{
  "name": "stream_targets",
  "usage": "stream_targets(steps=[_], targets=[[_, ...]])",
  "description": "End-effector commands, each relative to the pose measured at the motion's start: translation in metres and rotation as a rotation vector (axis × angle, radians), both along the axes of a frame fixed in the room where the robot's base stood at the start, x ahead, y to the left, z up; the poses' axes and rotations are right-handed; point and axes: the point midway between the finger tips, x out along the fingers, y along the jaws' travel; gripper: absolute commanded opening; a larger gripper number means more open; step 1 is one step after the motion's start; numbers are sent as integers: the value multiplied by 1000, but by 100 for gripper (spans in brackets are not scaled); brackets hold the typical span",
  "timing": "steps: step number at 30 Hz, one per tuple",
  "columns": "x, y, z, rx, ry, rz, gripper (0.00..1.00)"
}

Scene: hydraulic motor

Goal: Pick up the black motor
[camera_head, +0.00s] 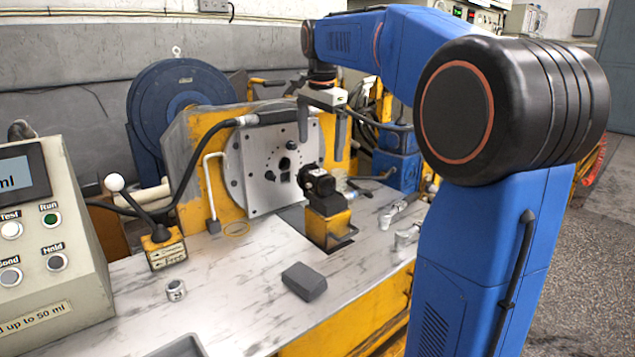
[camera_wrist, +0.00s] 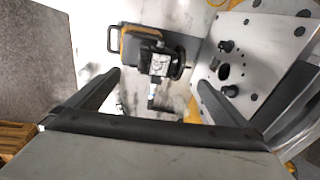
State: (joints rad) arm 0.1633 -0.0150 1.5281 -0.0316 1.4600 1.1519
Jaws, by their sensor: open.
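The black motor (camera_head: 318,183) sits on top of a yellow block (camera_head: 327,222) on the workbench, in front of the grey mounting plate (camera_head: 251,188). In the wrist view the motor (camera_wrist: 157,60) shows between and beyond my fingers, with a label on it and a round flange to its right. My gripper (camera_head: 321,139) is open and empty, with its fingers pointing down above the motor. In the wrist view my gripper (camera_wrist: 157,85) has its two dark fingers wide apart, with a gap to the motor.
The mounting plate (camera_wrist: 240,60) with holes and studs stands close to the right finger in the wrist view. A grey block (camera_head: 304,281) and a small metal fitting (camera_head: 176,290) lie on the bench (camera_head: 240,300). A control box (camera_head: 50,250) and a white-knobbed lever (camera_head: 130,202) are at left.

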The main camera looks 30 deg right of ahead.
Motion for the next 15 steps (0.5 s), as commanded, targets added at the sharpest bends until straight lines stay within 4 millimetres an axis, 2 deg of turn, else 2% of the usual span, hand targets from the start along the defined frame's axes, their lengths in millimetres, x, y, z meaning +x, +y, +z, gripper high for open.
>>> stream_targets(steps=[3,11,15], targets=[[2,-1,-17,0,2,0,100],[5,-2,-33,0,2,0,100],[8,-2,-50,0,3,0,100]])
